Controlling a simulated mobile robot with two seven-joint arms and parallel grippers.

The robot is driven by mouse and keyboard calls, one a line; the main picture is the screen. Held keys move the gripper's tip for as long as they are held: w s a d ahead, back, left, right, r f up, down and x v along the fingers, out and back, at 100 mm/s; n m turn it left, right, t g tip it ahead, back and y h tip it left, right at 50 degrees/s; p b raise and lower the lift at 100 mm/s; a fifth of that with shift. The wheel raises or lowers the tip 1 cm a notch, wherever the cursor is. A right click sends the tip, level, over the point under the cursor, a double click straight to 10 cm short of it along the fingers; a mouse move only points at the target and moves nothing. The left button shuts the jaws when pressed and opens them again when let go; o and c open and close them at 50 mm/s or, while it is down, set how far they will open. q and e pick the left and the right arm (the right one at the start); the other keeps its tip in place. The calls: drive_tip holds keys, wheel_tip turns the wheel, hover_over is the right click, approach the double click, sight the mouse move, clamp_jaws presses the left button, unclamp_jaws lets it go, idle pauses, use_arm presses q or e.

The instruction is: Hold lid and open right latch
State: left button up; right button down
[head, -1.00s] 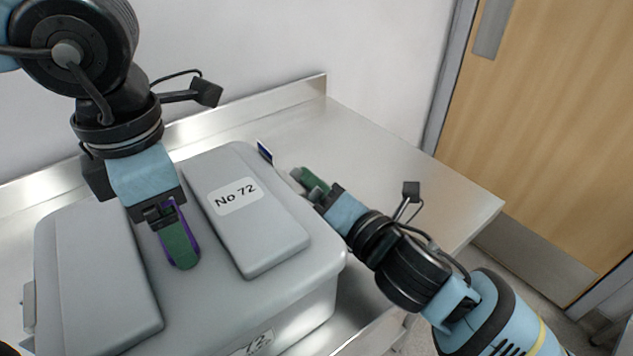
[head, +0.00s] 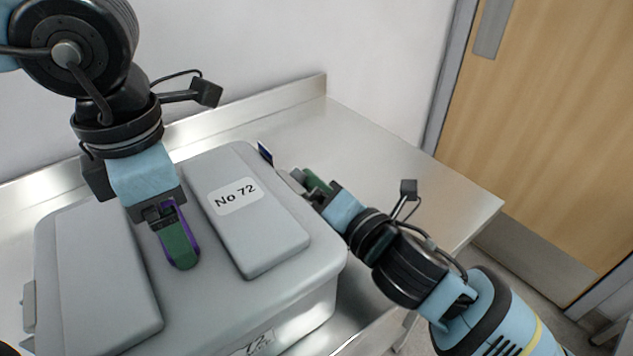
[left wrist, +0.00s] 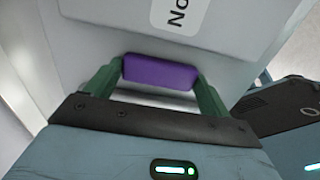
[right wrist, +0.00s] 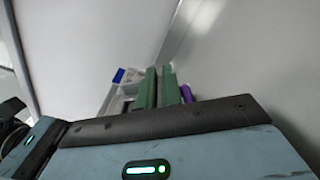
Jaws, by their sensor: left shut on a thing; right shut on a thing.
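A grey plastic box with a grey lid (head: 290,268), marked "No 72" on a raised panel, stands on a metal counter. My left gripper (head: 180,245) comes down on the middle of the lid. It is shut on a purple handle (left wrist: 160,72), seen between its green fingers in the left wrist view. My right gripper (head: 308,182) is at the lid's far right edge, shut on the grey right latch (head: 286,178). Its fingers hide most of the latch. In the right wrist view a pale grey piece (right wrist: 130,80) shows beside the nearly closed green fingers.
The metal counter (head: 400,170) is clear to the right of the box, with a raised back edge against the wall. A small blue piece (head: 265,153) stands behind the lid's right edge. A wooden door (head: 560,130) is at the far right.

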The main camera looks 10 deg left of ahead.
drive_tip(key=shift+r+n, duration=0.1)
drive_tip(key=shift+n, duration=0.2)
drive_tip(key=shift+w+d+r+n, duration=0.1)
drive_tip(key=shift+r+n, duration=0.8)
drive_tip(key=shift+n, duration=0.75)
drive_tip(key=shift+w+d+r+n, duration=0.15)
drive_tip(key=shift+r+n, duration=0.8)
drive_tip(key=shift+n, duration=0.75)
drive_tip(key=shift+w+d+r+n, duration=0.1)
drive_tip(key=shift+r+n, duration=0.8)
drive_tip(key=shift+n, duration=0.75)
drive_tip(key=c, duration=1.6)
unclamp_jaws()
drive_tip(key=shift+o, duration=0.2)
